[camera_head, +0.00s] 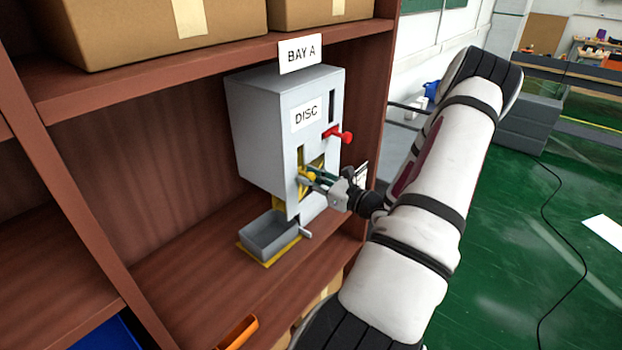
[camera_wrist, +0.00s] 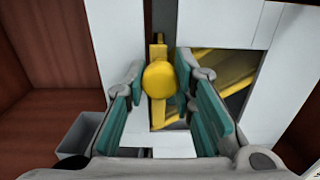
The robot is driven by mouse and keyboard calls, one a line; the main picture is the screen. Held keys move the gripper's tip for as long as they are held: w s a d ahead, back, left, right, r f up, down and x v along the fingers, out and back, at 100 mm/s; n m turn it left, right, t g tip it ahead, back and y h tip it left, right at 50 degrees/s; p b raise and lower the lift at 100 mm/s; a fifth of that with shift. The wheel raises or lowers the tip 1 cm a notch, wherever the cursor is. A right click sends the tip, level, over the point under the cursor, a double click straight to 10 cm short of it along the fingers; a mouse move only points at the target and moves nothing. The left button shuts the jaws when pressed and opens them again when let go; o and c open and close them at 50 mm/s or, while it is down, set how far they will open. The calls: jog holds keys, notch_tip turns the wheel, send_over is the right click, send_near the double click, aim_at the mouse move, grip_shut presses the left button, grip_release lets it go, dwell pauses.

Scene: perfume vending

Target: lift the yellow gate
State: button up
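The yellow gate's round knob (camera_head: 311,176) sticks out from the front of the grey DISC dispenser (camera_head: 263,130) under the BAY A sign. In the wrist view the knob (camera_wrist: 159,80) sits on a yellow upright bar (camera_wrist: 158,48) in a slot. My gripper (camera_head: 318,179) is at the dispenser's front. Its green-padded fingers (camera_wrist: 161,72) stand either side of the knob, with narrow gaps showing. It looks open, with nothing held. In the head view my gripper partly hides the lower front of the dispenser.
A grey tray (camera_head: 268,236) sits on a yellow base below the dispenser. A red knob (camera_head: 346,137) juts out above my gripper. A yellow slanted piece (camera_wrist: 225,75) shows in the opening at right. Cardboard boxes (camera_head: 140,30) fill the upper shelf. The shelf left of the dispenser is clear.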

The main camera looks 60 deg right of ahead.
jog(key=shift+r+p, duration=0.8)
jog(key=shift+r, duration=2.6)
grip_shut()
jog(key=o, duration=1)
grip_release()
jog(key=shift+o, duration=0.2)
jog(key=shift+f, duration=0.1)
jog(key=s+a, duration=0.1)
jog(key=s, duration=1.1)
jog(key=shift+a, duration=0.15)
